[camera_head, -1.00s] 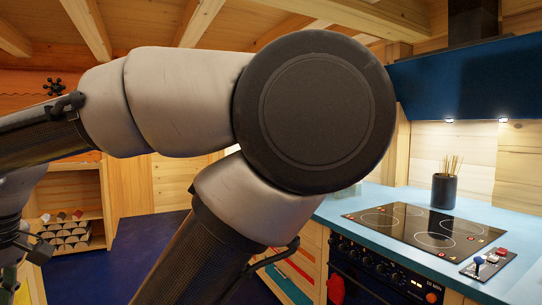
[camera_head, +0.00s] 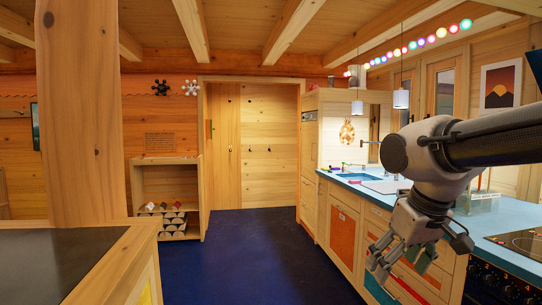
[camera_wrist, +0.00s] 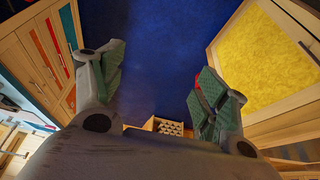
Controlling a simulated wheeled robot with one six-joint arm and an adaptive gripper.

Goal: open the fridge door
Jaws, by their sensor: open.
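No thing in view can be surely told as the fridge. A tall wooden cabinet (camera_head: 309,140) stands at the far end of the right-hand counter in the head view, with its front partly in view; I cannot tell whether it is the fridge. My gripper (camera_head: 398,266) hangs at the right of the head view, in front of the lower cabinets. It also shows in the wrist view (camera_wrist: 162,65), with its green-padded fingers spread apart, open and empty above the blue floor.
The blue counter (camera_head: 400,190) with cabinets and drawers runs along the right, close to my arm. A cooktop (camera_head: 520,242) is at its near end. A wooden island (camera_head: 105,265) and a post (camera_head: 75,110) stand left. The blue floor (camera_head: 260,245) between is clear.

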